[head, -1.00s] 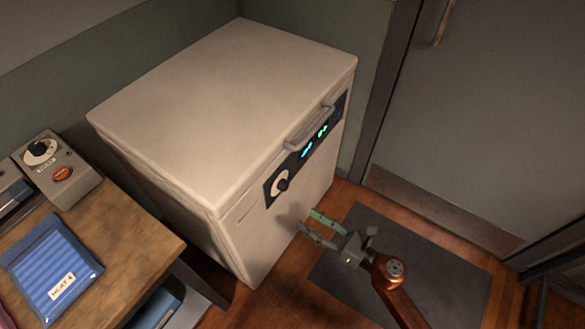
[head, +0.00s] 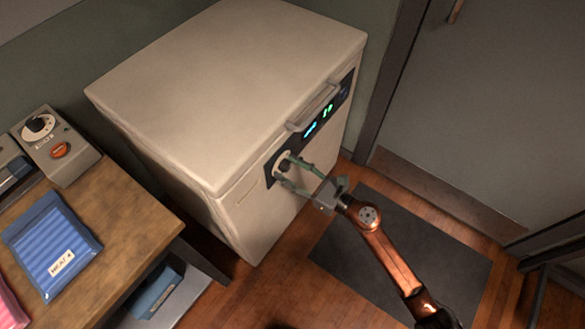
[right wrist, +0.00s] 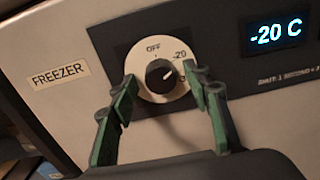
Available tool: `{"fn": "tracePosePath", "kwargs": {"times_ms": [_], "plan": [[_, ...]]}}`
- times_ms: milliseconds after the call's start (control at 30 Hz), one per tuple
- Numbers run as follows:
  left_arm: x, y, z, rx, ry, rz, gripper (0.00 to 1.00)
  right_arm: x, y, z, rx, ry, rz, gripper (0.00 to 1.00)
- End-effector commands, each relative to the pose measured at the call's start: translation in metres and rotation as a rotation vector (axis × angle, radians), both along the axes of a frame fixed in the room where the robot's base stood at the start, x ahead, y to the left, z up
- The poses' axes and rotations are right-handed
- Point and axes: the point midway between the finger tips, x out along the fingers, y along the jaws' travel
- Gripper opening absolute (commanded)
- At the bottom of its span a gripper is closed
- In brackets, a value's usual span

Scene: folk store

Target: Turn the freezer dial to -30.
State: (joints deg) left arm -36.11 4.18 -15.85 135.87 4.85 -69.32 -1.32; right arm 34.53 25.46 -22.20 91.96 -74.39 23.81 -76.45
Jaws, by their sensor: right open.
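The white chest freezer (head: 225,90) stands against the wall, with a dark control panel on its front. The freezer dial (right wrist: 160,76) is a black knob on a pale disc marked OFF at the top and -20 at the upper right. Its pointer is toward the upper right or right. The display (right wrist: 276,33) reads -20 C. My right gripper (head: 295,172) is open at the panel, with its green-padded fingers on either side of the dial. In the right wrist view the fingers (right wrist: 163,98) flank the disc, apart from the knob. My left gripper is not in view.
A handle (head: 314,106) juts from the freezer's front above the panel. A wooden table (head: 125,205) at the left holds a grey dial box (head: 57,147) and a blue MEAT pack (head: 50,245). A dark mat (head: 400,250) lies on the floor by the door.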

Motion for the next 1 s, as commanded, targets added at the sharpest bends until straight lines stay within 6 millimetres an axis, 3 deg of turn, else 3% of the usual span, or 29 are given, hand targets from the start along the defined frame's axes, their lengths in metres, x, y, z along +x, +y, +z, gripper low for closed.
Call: {"fn": "tracePosePath", "kwargs": {"times_ms": [167,733,767,1000], "plan": [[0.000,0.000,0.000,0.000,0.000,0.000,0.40,0.000,-0.001,0.000,0.000,0.000,-0.002,0.43],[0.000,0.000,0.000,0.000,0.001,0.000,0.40,-0.001,-0.002,0.000,0.001,0.001,-0.001,0.04],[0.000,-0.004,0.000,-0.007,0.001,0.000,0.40,-0.001,-0.012,-0.001,0.000,0.003,-0.003,0.03],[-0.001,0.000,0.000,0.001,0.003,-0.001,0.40,0.000,-0.002,0.000,0.002,0.002,-0.002,0.02]]}}
